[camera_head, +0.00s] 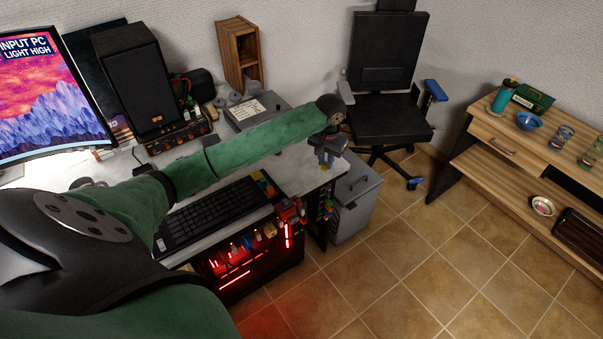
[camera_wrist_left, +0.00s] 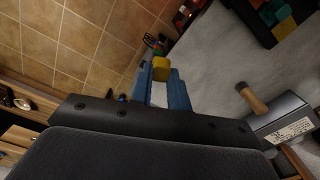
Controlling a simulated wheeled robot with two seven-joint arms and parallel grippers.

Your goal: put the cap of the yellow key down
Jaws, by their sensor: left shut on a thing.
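My left gripper (camera_head: 328,150) is at the right end of the desk, with its blue fingers pointing down near the desk edge. In the left wrist view the fingers (camera_wrist_left: 163,80) are shut on a small yellow cap (camera_wrist_left: 161,67), which shows at their tips. My right gripper is not in view.
A black keyboard (camera_head: 212,212) lies on the desk (camera_head: 290,172). A red-lit case (camera_head: 245,272) with small coloured items stands below the desk front. A grey bin (camera_head: 353,200) and an office chair (camera_head: 388,110) stand beyond. Open tiled floor lies to the right.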

